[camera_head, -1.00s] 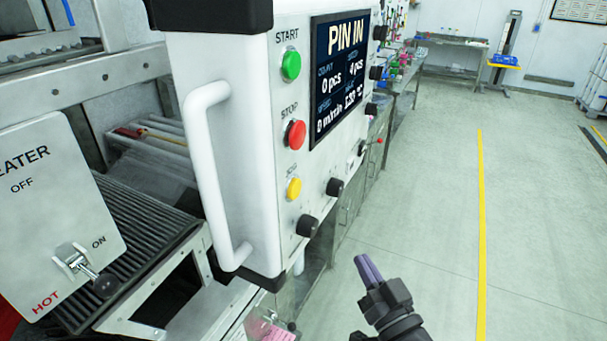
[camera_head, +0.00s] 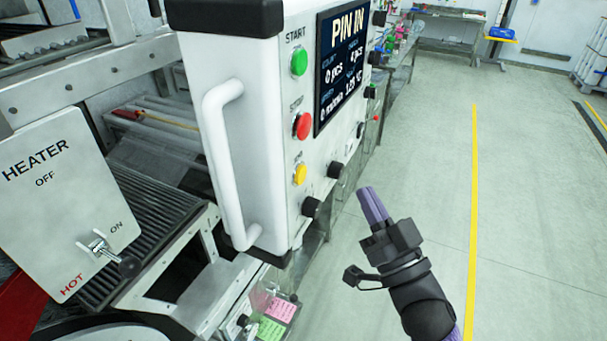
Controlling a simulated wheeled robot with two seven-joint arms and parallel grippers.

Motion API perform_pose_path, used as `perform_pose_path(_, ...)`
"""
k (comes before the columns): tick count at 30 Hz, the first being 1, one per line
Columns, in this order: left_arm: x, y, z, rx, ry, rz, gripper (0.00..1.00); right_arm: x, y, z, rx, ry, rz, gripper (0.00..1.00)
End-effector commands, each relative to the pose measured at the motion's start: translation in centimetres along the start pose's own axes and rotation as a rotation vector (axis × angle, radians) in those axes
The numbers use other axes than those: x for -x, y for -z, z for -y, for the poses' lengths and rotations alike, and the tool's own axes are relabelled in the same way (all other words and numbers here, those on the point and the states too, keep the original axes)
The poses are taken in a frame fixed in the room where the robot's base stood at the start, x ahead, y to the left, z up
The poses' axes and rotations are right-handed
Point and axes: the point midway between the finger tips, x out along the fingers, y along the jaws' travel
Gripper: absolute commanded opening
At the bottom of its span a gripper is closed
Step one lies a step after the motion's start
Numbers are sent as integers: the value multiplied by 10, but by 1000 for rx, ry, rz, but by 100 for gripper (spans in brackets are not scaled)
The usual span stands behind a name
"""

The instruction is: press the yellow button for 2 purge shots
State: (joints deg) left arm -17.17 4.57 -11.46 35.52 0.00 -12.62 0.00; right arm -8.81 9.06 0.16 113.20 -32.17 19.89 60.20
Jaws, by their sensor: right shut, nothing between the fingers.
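The yellow button (camera_head: 300,174) is on the front face of the white control panel (camera_head: 262,130), lowest in a column under the red STOP button (camera_head: 302,126) and the green START button (camera_head: 299,62). The small label above it is too blurred to read. My right gripper (camera_head: 372,203) is shut and empty, with its purple fingers together and pointing up. It is to the right of and below the yellow button, apart from the panel. The screen (camera_head: 341,66) reads PIN IN, with a count of 0 pcs. My left gripper is not in view.
Black knobs (camera_head: 311,207) stick out below and right of the yellow button. A white handle (camera_head: 226,165) runs along the panel's left side. A HEATER plate (camera_head: 64,200) with a toggle stands at the left. The floor at the right is open, with a yellow line (camera_head: 472,210).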

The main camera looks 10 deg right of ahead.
Motion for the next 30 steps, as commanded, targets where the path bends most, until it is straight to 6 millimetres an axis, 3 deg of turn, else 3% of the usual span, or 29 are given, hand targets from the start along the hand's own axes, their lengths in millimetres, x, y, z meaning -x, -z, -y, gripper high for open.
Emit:
perform_pose_path(13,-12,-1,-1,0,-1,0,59,-42,-31,30,-1,0,-2,0)
perform_pose_path(30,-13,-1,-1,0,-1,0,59,-48,-35,35,1,0,0,0)
